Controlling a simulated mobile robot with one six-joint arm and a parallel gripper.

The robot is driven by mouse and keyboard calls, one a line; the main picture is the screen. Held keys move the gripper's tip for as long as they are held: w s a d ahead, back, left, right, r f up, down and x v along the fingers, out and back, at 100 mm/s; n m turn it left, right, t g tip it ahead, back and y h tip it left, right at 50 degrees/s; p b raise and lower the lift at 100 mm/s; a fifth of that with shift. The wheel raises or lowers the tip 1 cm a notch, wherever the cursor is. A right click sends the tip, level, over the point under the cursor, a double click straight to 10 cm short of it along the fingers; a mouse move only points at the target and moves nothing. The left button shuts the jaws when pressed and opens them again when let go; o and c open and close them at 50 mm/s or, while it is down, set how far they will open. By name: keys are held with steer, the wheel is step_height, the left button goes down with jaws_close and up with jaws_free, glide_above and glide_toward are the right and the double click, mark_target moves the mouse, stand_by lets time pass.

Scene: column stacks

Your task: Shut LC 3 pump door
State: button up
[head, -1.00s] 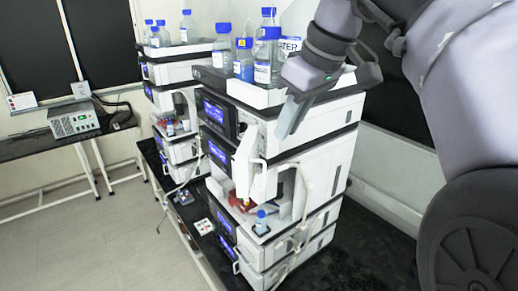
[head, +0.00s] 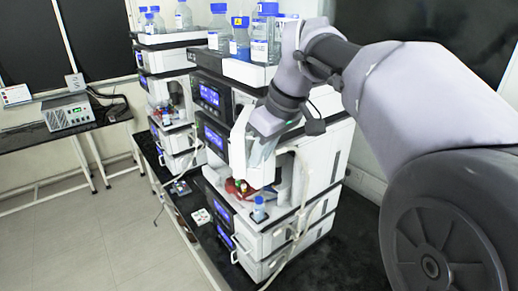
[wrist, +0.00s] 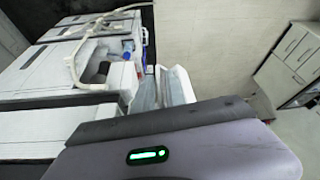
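The near instrument stack has an open white door panel (head: 238,143) standing out from its front, below the upper blue-screen module. I take this as the pump door; no LC 3 label is legible. My gripper (head: 260,152) is beside the panel's right side, pointing down. Its fingers overlap the door area, and I cannot tell whether they touch it. The gap between the fingers is unclear.
Blue-capped bottles (head: 262,38) stand in a tray on top of the near stack. A second stack (head: 160,92) stands behind it to the left. A small bottle (head: 259,209) is on an open lower shelf, and loose tubing (head: 303,185) hangs along the side.

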steer(key=shift+c, duration=0.3)
steer(key=shift+d, duration=0.1)
jaws_close()
steer(key=shift+r, duration=0.1)
stand_by(0.8)
